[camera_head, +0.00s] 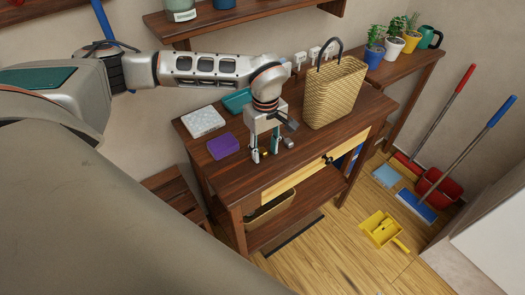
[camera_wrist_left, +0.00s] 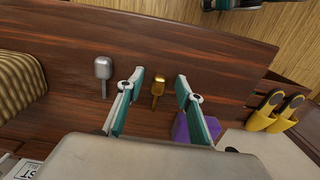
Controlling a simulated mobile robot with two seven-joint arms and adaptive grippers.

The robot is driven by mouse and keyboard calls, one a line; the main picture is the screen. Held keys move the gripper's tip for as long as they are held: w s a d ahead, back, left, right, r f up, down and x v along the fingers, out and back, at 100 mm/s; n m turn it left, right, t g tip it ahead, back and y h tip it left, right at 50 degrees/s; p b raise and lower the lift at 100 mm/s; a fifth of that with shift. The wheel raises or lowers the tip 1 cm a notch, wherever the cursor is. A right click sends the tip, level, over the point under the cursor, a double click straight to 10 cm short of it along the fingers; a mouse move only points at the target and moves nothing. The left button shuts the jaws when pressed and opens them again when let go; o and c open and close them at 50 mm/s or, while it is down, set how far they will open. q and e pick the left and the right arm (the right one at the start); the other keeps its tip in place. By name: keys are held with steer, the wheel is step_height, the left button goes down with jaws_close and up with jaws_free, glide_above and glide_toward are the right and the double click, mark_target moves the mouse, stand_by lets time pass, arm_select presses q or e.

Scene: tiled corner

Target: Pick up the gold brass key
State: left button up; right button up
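The gold brass key (camera_wrist_left: 158,84) lies on the dark wooden table, between the two fingers of my left gripper (camera_wrist_left: 160,84) in the left wrist view. In the head view my left gripper (camera_head: 266,153) points down at the table near its front edge, and only a small bit of gold shows between its fingers. The fingers are open and spread to either side of the key; I cannot tell whether they touch the table. A silver key (camera_wrist_left: 103,72) lies to the left of the fingers in the wrist view.
A purple block (camera_head: 223,146) lies close to the left gripper. A speckled tile (camera_head: 203,121), a teal tray (camera_head: 238,101) and a woven basket (camera_head: 335,92) stand on the table (camera_head: 262,180). The drawer has a dark knob (camera_head: 328,160). Brooms and a yellow dustpan (camera_head: 381,229) are to the right.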

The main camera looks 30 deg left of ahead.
arm_select(q)
jaws_close()
